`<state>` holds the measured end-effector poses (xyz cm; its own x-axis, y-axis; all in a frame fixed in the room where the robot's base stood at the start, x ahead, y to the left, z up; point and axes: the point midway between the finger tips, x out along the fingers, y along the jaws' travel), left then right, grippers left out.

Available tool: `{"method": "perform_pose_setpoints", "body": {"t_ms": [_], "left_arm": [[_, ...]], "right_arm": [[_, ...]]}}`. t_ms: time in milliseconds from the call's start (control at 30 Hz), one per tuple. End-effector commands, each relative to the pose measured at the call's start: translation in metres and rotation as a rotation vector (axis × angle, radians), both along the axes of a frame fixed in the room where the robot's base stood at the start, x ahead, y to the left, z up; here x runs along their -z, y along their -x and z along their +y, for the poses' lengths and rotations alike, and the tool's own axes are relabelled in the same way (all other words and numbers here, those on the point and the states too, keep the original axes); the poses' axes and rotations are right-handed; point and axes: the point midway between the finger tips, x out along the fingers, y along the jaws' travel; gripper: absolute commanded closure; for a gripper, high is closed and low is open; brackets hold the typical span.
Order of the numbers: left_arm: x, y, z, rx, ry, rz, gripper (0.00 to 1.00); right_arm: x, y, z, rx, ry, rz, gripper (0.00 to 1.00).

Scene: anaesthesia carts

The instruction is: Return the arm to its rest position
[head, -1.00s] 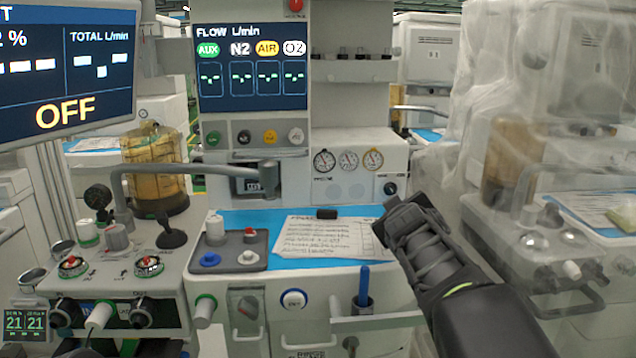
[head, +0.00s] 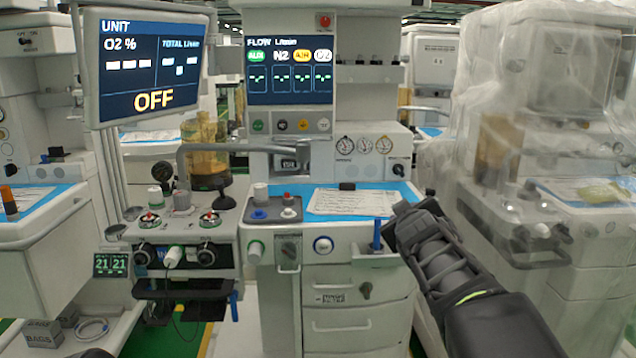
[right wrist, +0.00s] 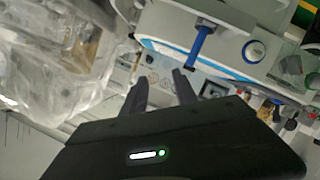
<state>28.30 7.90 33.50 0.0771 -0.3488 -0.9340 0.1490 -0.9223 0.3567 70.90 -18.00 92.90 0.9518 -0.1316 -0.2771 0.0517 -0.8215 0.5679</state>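My right arm reaches in from the lower right in the head view, with its gripper (head: 412,212) in front of the right side of the anaesthesia cart. The right wrist view shows the two dark fingers of this gripper (right wrist: 160,82) spread apart with nothing between them. The cart's worktop edge and a blue-handled item (right wrist: 203,42) show beyond the fingers, apart from them. My left gripper is not seen. Only a small dark shape shows at the bottom left edge of the head view.
The anaesthesia cart (head: 365,282) stands ahead with a monitor (head: 150,62) on its left. A plastic-covered cart (head: 545,160) stands close on the right. Another cart (head: 35,260) stands at the left. Green-edged floor shows between the carts.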

Motion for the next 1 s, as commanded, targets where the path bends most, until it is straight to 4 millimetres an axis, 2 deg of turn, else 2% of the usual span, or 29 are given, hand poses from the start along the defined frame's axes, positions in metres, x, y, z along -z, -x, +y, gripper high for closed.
{"method": "perform_pose_setpoints", "body": {"t_ms": [33,267,333,467,567,667,767,800,867,900,967,1000], "left_arm": [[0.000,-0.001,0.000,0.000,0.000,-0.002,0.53],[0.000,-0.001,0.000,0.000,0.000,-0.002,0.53],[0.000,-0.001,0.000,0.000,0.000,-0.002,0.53],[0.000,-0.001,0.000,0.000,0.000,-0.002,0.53],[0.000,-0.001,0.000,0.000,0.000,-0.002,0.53],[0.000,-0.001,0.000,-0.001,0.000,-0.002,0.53],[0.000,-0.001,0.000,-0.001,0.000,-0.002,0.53],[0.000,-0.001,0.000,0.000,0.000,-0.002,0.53],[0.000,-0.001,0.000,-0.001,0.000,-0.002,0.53],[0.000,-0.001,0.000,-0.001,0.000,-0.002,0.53],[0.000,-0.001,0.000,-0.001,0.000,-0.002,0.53],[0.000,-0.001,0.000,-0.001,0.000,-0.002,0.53]], "right_arm": [[0.010,0.001,0.005,-0.010,-0.011,0.010,0.65],[0.042,0.004,0.040,-0.072,-0.050,0.038,0.65],[0.058,0.006,0.052,-0.091,-0.065,0.055,0.65],[0.100,0.012,0.073,-0.123,-0.095,0.106,0.65],[0.143,0.019,0.085,-0.141,-0.122,0.162,0.65],[0.199,0.033,0.096,-0.151,-0.159,0.240,0.65],[0.273,0.057,0.101,-0.145,-0.210,0.348,0.65],[0.304,0.071,0.101,-0.137,-0.234,0.398,0.65],[0.349,0.094,0.101,-0.122,-0.272,0.471,0.65],[0.378,0.112,0.100,-0.108,-0.297,0.522,0.65],[0.418,0.141,0.099,-0.085,-0.340,0.599,0.65],[0.444,0.163,0.098,-0.066,-0.369,0.651,0.65]]}}
